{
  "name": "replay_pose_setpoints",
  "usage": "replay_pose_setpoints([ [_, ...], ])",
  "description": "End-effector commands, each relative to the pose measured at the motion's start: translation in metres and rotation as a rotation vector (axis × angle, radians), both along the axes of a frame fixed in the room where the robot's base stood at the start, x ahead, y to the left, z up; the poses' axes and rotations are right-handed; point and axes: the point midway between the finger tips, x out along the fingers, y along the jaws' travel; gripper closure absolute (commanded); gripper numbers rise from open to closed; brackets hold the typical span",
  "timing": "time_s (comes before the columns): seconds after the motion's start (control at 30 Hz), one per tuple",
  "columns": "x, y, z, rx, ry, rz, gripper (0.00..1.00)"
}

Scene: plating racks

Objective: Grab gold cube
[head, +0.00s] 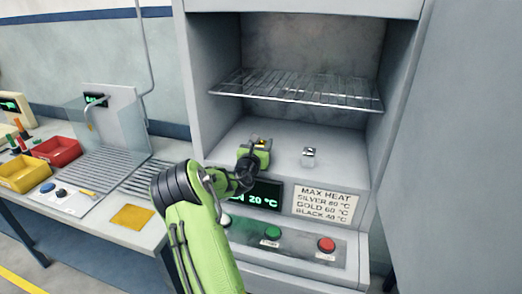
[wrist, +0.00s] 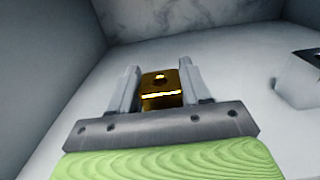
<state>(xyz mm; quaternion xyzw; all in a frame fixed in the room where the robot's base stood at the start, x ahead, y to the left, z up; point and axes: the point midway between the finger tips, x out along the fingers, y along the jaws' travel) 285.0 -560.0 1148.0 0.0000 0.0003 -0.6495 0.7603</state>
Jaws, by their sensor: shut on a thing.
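The gold cube (wrist: 161,90) sits between the two fingers of my gripper (wrist: 160,82) in the wrist view, one finger on each side of it. My gripper is shut on the cube. In the head view my gripper (head: 262,144) is inside the open oven chamber, low over its floor, and a small bit of the gold cube (head: 262,141) shows at its tip. I cannot tell whether the cube touches the floor.
A silver cube (head: 309,152) stands on the chamber floor to the right; it also shows in the wrist view (wrist: 312,80). A wire rack (head: 300,90) spans the chamber above. Buttons and a display (head: 262,196) line the front. Red (head: 55,150) and yellow (head: 25,172) bins stand left.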

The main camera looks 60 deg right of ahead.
Motion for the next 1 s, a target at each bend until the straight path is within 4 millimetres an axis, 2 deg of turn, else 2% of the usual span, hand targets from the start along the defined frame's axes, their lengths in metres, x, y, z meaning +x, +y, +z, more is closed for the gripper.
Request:
replay_pose_setpoints([
  [0.03,0.000,0.000,0.000,0.000,0.000,0.000,0.90],
  [0.1,0.000,0.000,0.000,0.000,0.000,0.000,1.00],
  [0.33,0.000,0.000,0.002,-0.004,-0.001,0.000,1.00],
  [0.47,-0.004,-0.001,0.011,-0.006,-0.001,-0.001,1.00],
  [0.57,-0.004,-0.001,0.029,-0.007,-0.004,-0.001,1.00],
  [0.8,-0.004,0.000,0.086,-0.007,-0.004,0.001,1.00],
  [1.0,-0.004,0.000,0.123,-0.007,-0.003,0.000,1.00],
])
